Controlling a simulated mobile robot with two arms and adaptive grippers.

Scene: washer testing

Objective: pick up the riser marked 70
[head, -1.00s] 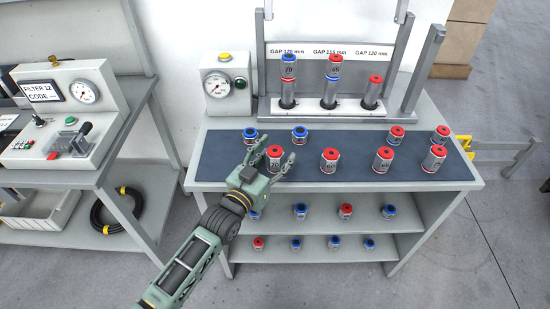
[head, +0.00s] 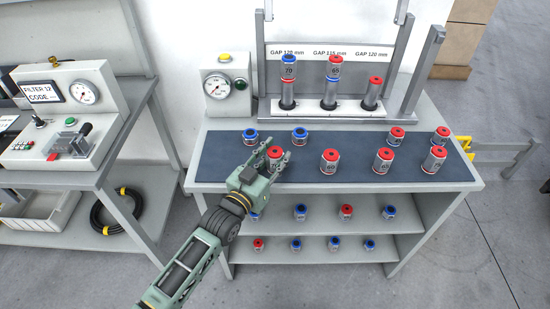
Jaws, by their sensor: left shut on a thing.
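My left gripper (head: 271,161) reaches over the front of the dark mat and is shut on a red-topped riser (head: 275,152). The riser stands upright at the front left of the mat; the fingers partly hide its marking, which I cannot read surely. Other red-topped risers stand upright to its right, one at mid mat (head: 329,161) and two further right (head: 383,160) (head: 434,159). A blue-capped riser that reads 70 (head: 288,72) sits on the left post of the rack. My right gripper is not in view.
The rack (head: 330,108) stands at the back of the bench, with a gauge box (head: 226,83) on its left. Low blue and red pieces (head: 300,133) stand behind the held riser. Shelves below (head: 325,227) hold several more. The mat (head: 220,165) is bare left of my gripper.

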